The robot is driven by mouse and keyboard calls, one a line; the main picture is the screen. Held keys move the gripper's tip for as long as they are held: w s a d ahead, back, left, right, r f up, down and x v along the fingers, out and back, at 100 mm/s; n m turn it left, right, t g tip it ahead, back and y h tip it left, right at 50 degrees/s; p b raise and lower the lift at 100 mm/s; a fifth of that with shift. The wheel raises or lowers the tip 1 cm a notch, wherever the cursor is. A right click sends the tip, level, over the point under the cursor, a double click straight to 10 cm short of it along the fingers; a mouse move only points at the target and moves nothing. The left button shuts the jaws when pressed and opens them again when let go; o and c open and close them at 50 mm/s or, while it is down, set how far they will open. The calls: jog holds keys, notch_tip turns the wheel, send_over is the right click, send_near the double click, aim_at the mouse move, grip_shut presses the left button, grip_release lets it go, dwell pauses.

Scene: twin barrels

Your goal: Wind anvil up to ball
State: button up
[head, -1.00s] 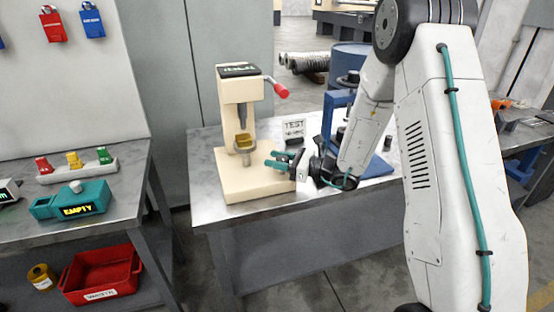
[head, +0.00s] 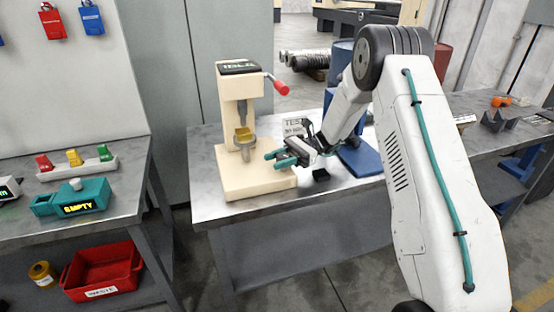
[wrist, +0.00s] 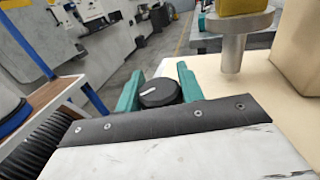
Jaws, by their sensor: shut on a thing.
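The cream tester (head: 232,180) stands on the left of the metal table. Its anvil (head: 246,156) is a grey post with a yellow block (head: 243,134) on top. The grey ball-holder (head: 243,109) is above the block; the ball itself is too small to make out. In the wrist view the post (wrist: 232,55) and block (wrist: 245,6) show beyond my fingers. My gripper (head: 275,158) is low beside the tester's right side. In the wrist view my teal fingers (wrist: 157,82) are around a black round knob (wrist: 160,92) with a white mark, shut on it.
A red-tipped lever (head: 281,88) sticks out at the tester's upper right. A TEST sign (head: 294,126) and a blue stand (head: 362,160) are behind my wrist. A small black block (head: 321,175) lies on the table. A teal box (head: 75,200) is on the left bench.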

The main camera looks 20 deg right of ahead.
jog(key=shift+s+n+g+h, duration=0.1)
jog(key=shift+n+g+h, duration=0.4)
jog(key=shift+n+g, duration=0.8)
jog(key=shift+g, duration=0.5)
jog(key=o, duration=1)
jog(key=shift+d, duration=0.1)
